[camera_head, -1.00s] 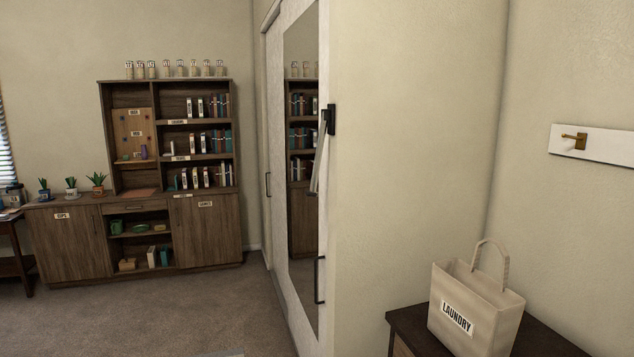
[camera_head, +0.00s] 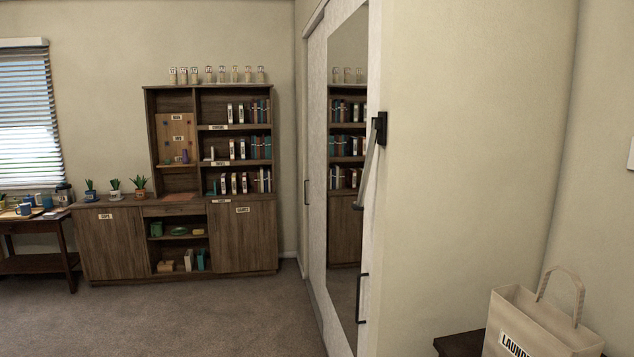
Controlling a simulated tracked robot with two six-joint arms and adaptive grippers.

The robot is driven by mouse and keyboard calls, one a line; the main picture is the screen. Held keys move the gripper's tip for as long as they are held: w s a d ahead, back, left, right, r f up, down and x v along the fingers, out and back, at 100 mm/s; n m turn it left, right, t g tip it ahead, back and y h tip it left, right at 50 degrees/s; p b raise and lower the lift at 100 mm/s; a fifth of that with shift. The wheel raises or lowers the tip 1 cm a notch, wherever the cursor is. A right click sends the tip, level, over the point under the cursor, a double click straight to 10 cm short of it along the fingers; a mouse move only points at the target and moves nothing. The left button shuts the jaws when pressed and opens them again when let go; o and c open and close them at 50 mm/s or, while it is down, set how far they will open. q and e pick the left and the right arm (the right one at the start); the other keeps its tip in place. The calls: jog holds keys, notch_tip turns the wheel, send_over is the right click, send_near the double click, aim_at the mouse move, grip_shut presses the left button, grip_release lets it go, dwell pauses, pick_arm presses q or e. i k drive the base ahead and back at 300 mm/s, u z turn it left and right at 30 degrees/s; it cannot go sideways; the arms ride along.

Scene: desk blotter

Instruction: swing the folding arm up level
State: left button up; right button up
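The folding arm (camera_head: 367,172) is a pale bar on a black bracket (camera_head: 380,133) at the wall corner beside the mirrored closet door. It hangs down from the bracket, tilted slightly to the left at its lower end. Neither of my grippers is in view, and nothing touches the bar.
The closet has a mirror door (camera_head: 347,170) with black handles. A shelf unit (camera_head: 180,240) with books and jars stands on the far wall. A laundry bag (camera_head: 530,325) sits on a dark cabinet (camera_head: 460,344) at lower right. Open carpet (camera_head: 200,315) lies at left and centre.

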aim_at(359, 207)
jog(key=u, duration=0.2)
jog(key=i, duration=1.9)
jog(key=z, duration=0.6)
jog(key=k, duration=0.95)
jog(key=z, duration=0.15)
jog(key=i, duration=0.95)
jog(key=u, duration=0.05)
